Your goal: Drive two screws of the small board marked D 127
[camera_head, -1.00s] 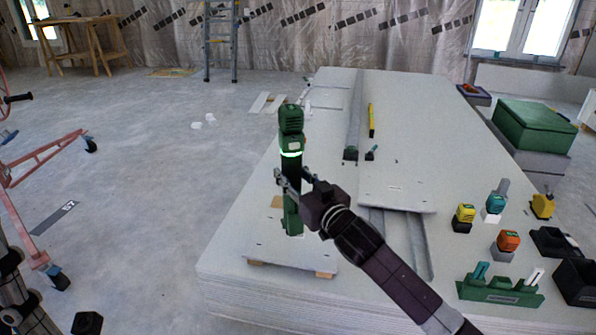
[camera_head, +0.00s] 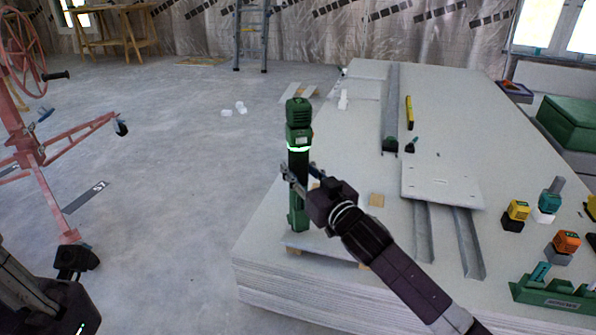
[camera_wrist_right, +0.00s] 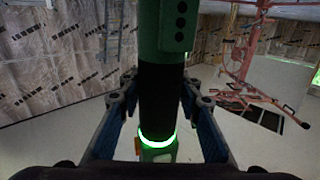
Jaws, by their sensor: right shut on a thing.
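My right gripper (camera_head: 300,172) is shut around the dark grip of a green screwdriver (camera_head: 298,135), held upright with its lit ring glowing. In the right wrist view the tool (camera_wrist_right: 158,95) stands between both fingers. Its lower end is over the left part of a small board (camera_head: 335,247) at the stack's near left corner; I cannot tell whether it touches. That board rests on wooden blocks. Another small board (camera_head: 440,182) lies across metal profiles farther right. No D 127 mark is readable on either. A dark part of my left arm, probably its gripper (camera_head: 76,260), is at lower left, jaws unclear.
The large panel stack (camera_head: 300,290) fills the centre and right. Yellow and orange tools (camera_head: 566,242) and a green holder (camera_head: 550,292) stand at its right. A red wheeled panel lift (camera_head: 40,150) stands at left. The floor between is mostly clear.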

